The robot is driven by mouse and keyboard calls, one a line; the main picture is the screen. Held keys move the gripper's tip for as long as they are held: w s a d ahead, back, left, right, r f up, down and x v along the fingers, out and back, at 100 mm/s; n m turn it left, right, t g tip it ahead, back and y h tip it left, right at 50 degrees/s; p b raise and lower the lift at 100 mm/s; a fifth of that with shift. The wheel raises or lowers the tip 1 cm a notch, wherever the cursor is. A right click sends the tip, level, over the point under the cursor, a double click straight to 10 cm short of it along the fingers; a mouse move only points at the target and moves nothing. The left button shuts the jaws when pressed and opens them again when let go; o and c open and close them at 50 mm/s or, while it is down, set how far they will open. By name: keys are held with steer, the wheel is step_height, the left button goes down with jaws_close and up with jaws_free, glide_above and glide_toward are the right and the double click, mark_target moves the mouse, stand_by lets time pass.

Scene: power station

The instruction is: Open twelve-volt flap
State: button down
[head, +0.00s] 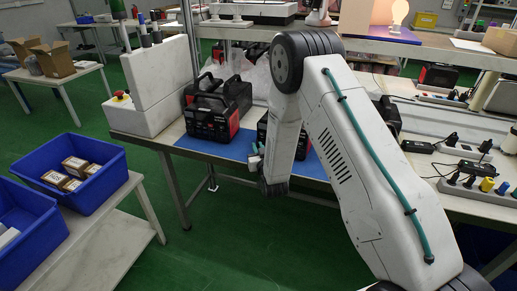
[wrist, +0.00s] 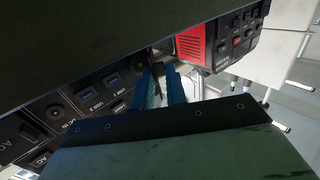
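A black power station (head: 262,130) with red sides stands on the blue mat, mostly hidden behind my arm. In the wrist view its dark front panel (wrist: 85,100) is close, with USB sockets, a light button, a DC input and AC labels. A dark round fitting (wrist: 140,62) sits by my fingertips; I cannot tell whether it is the twelve-volt flap. My gripper (wrist: 159,72) has two blue fingers with a narrow gap between them, close to the panel. Whether they touch it is unclear. In the head view my gripper (head: 256,160) is at the unit's front.
A second red and black power station (head: 215,108) stands to the left on the blue mat (head: 222,149); it also shows in the wrist view (wrist: 218,45). A white box (head: 150,85) stands left. Chargers and sockets (head: 460,170) lie right. Blue bins (head: 85,143) are at far left.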

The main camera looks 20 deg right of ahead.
steer(key=shift+d, duration=0.15)
steer(key=shift+a+m+h, duration=0.3)
steer(key=shift+a+h, duration=0.1)
steer(key=shift+h, duration=0.1)
steer(key=m+h, duration=0.1)
steer(key=a+m+g+h, duration=0.1)
steer(key=h, duration=0.1)
steer(key=m+h, duration=0.1)
steer(key=h, duration=0.1)
steer(key=shift+w+a, duration=0.35)
steer(key=shift+w, duration=0.05)
steer(key=m+g+h, duration=0.1)
steer(key=h, duration=0.1)
steer(key=w+a+m+g+h, duration=0.1)
steer(key=m+h, duration=0.1)
steer(key=m+g+h, duration=0.2)
steer(key=shift+w+a, duration=0.2)
steer(key=shift+w, duration=0.05)
steer(key=m+g+h, duration=0.1)
steer(key=w+m+g+h, duration=0.1)
steer(key=m+g+h, duration=0.1)
steer(key=g, duration=0.1)
steer(key=shift+w+a, duration=0.15)
steer(key=shift+a, duration=0.15)
steer(key=shift+w+m+g+h, duration=0.25)
steer(key=shift+m+g+h, duration=0.15)
steer(key=shift+m+g, duration=0.35)
steer(key=shift+w+m+g+h, duration=0.2)
steer(key=shift+m+g+h, duration=0.25)
steer(key=shift+g, duration=0.5)
